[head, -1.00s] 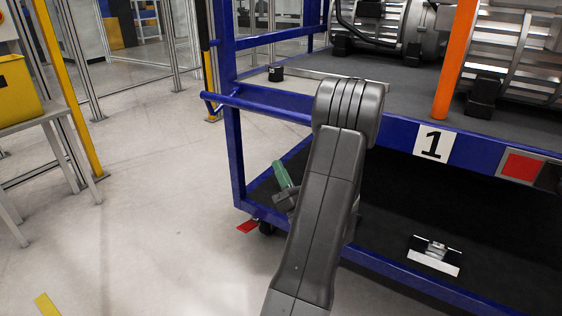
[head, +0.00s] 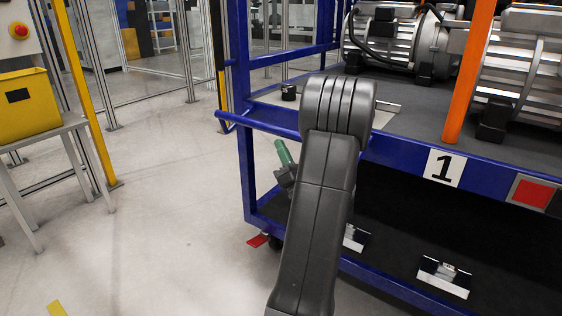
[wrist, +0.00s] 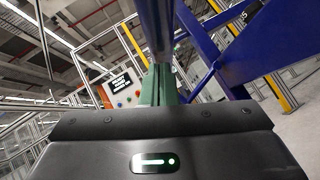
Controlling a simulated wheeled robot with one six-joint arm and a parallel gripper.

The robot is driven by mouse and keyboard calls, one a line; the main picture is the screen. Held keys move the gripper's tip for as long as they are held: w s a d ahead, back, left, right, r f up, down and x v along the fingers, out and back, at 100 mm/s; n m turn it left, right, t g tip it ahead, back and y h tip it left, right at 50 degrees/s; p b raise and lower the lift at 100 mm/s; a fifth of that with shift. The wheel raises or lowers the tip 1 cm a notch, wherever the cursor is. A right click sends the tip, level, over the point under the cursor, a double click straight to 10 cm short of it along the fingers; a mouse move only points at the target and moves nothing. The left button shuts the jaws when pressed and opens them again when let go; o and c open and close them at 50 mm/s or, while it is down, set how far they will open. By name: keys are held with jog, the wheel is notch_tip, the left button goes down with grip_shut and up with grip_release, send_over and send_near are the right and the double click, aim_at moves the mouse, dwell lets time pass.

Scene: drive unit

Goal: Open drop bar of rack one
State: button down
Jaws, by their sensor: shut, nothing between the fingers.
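Rack one is a blue frame with a white "1" label (head: 445,168) on its front beam. An orange upright bar (head: 472,70) stands at its front edge; which part is the drop bar I cannot tell for sure. A blue handle bar (head: 255,124) sticks out at the rack's left end. My gripper (head: 282,150), with green fingers, is shut and empty, below the handle bar and partly hidden by my arm. In the wrist view the green fingers (wrist: 158,86) point up close to a blue-grey bar (wrist: 155,30); whether they touch is unclear.
Silver machine units (head: 530,65) sit on the rack's upper deck. Metal brackets (head: 443,275) lie on the dark lower shelf. A yellow bin (head: 28,105) stands on a table at left. Open floor (head: 170,230) lies left of the rack.

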aim_at(283, 136)
jog(key=shift+r, duration=0.2)
notch_tip(283, 136, up, 3)
jog(key=m+h+p, duration=0.2)
jog(key=p, duration=0.2)
jog(key=shift+f, duration=0.2)
jog(key=r+m+h+p, duration=0.1)
jog(key=m+p, duration=0.1)
jog(key=shift+w+d+t+h+p, duration=0.1)
jog(key=shift+t+h+p, duration=0.2)
jog(key=shift+p, duration=0.05)
